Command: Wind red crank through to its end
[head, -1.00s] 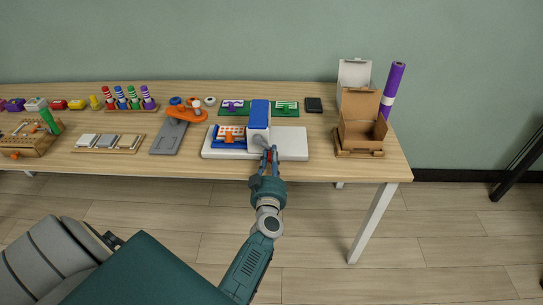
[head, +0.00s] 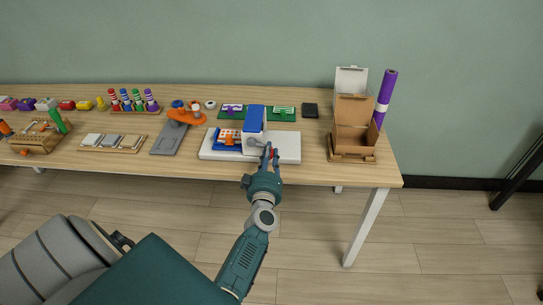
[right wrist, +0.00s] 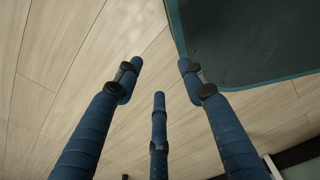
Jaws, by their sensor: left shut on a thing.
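The crank device has a long white base (head: 288,148) with a white block and blue top (head: 254,119) standing on it. A grey crank arm (head: 257,141) shows at the front of the block. A small red part (head: 277,154), which looks like the crank's handle, shows beside my fingers. My left gripper (head: 269,154) is shut on the red crank at the base's front edge, and its fingers hide most of the handle. My right gripper (right wrist: 159,75) shows only in the right wrist view. Its three blue fingers are spread open and empty above the floor.
A blue frame with an orange grid (head: 228,138) sits on the base, left of the block. An open cardboard box (head: 354,140) and a purple roll (head: 385,95) stand at the right. A grey plate with an orange arm (head: 170,138) lies left of the device.

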